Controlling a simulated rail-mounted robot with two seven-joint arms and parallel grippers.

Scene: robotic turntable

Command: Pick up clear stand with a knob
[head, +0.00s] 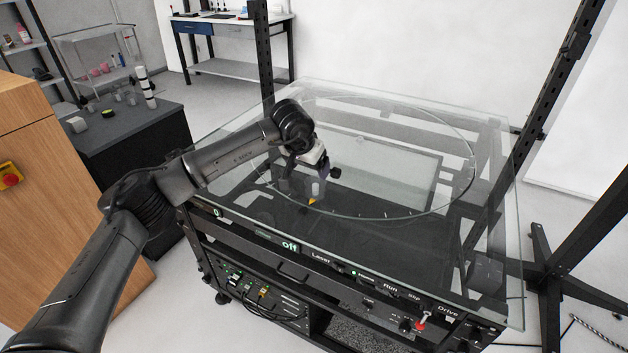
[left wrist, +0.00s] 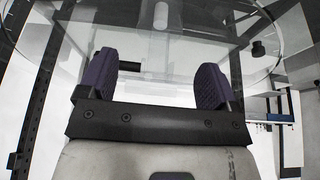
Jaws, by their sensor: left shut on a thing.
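My left gripper (head: 316,188) is over the near left part of the round glass turntable plate (head: 440,210), fingers pointing down. In the left wrist view its two purple-padded fingers (left wrist: 158,85) stand apart, shut on a see-through piece (left wrist: 163,48) that I take to be the clear stand. Its outline is faint against the glass. A short dark rod (left wrist: 130,66) shows by one finger; I cannot tell if it is the knob. A small yellow spot (head: 312,201) shows just below the fingers. Whether the stand touches the plate is unclear. My right gripper is out of view.
The glass-topped cabinet has a front control panel (head: 320,258) and dark uprights (head: 545,120) at its sides. A dark side table (head: 130,125) with small items stands at left, beside a wooden cabinet (head: 45,190). The right part of the plate is clear.

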